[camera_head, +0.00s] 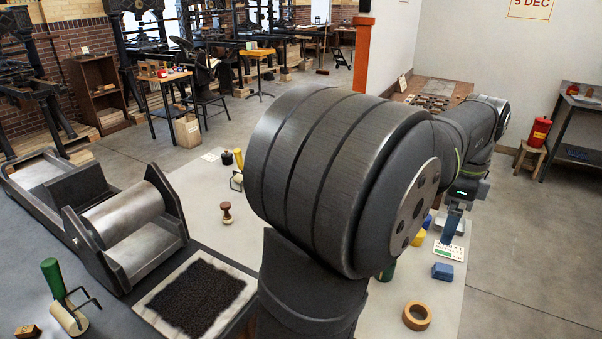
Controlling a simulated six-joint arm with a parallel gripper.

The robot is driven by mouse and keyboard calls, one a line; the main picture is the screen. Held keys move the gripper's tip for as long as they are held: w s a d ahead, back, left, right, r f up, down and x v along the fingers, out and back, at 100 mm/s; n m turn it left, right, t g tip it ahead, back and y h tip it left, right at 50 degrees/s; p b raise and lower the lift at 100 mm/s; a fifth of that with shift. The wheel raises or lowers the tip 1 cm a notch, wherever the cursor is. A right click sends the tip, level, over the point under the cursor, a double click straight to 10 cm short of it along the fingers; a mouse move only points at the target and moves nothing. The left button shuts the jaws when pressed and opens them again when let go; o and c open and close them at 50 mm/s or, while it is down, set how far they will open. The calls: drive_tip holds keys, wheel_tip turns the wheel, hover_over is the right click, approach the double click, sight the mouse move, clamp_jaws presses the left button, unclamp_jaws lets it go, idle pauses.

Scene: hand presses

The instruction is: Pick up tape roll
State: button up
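The tape roll (417,326) is a tan-orange ring lying flat near the right front edge of the light grey table top. Its hole faces up and nothing covers it. My gripper (456,206) is at the far end of my arm, above the back right part of the table. It is well behind the tape roll and apart from it. Its fingers are small and partly merge with the items behind them, so I cannot tell whether they are open or shut.
A blue block (442,271) lies behind the tape roll. A white card (449,251), a yellow item (418,238) and a green item (387,272) are nearby. My large arm hides the table's middle. A wooden-handled stamp (227,213) and a press (130,230) stand left.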

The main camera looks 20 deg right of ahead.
drive_tip(key=shift+f, duration=0.1)
drive_tip(key=n+h, duration=0.2)
drive_tip(key=n, duration=0.9)
approach(417, 316)
drive_tip(key=f, duration=0.3)
drive_tip(key=d+f, duration=0.1)
drive_tip(key=f, duration=0.2)
drive_tip(key=shift+s+d+f, duration=0.1)
drive_tip(key=shift+f, duration=0.15)
drive_tip(key=c, duration=1.1)
drive_tip(key=shift+r, duration=0.15)
